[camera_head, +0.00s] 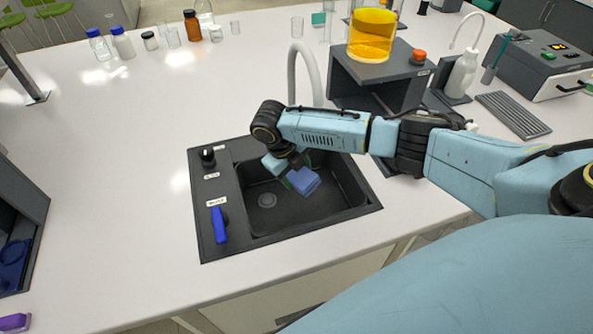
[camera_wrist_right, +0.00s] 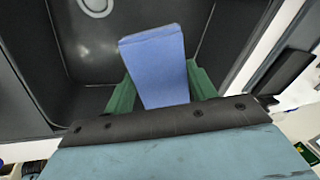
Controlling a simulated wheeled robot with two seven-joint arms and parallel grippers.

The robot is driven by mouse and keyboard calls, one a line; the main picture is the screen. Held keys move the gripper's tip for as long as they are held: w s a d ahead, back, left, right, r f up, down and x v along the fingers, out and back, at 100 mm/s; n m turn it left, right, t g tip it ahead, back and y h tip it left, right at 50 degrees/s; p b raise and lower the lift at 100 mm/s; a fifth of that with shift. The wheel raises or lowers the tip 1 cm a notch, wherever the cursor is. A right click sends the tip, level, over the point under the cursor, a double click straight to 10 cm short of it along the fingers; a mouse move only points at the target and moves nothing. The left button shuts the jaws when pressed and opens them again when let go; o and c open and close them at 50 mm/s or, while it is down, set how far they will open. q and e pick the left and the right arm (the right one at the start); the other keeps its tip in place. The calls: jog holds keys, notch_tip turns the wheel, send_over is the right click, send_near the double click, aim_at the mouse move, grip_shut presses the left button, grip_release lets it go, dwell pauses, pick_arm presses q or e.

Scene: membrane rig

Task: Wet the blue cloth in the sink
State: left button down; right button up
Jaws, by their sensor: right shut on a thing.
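The blue cloth (camera_head: 303,181) is a folded block held in my right gripper (camera_head: 290,178) over the sink basin. In the right wrist view the cloth (camera_wrist_right: 157,65) sits between the two green fingers of my right gripper (camera_wrist_right: 160,88), which are shut on it. The black sink (camera_head: 345,213) is set in the white counter, with a round drain (camera_head: 266,200) left of the cloth. A pale curved faucet (camera_head: 293,72) rises behind the basin, partly hidden by my right arm. A blue lever (camera_head: 219,225) is on the sink's left rim. My left gripper is not in view.
A black knob (camera_head: 208,156) stands on the sink's left rim above the lever. A dark stand (camera_head: 372,78) bearing a beaker of yellow liquid (camera_head: 371,36) is behind my right arm. Several bottles stand at the back left.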

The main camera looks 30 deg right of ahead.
jog(key=shift+f+b, duration=3.6)
jog(key=shift+f, duration=2.35)
jog(key=shift+r, duration=0.1)
jog(key=p, duration=1.6)
send_near(301, 171)
jog(key=x, duration=0.5)
jog(key=shift+d, duration=0.15)
jog(key=shift+f, duration=0.25)
notch_tip(301, 171, up, 2)
jog(key=shift+p, duration=0.95)
jog(key=shift+r, duration=1)
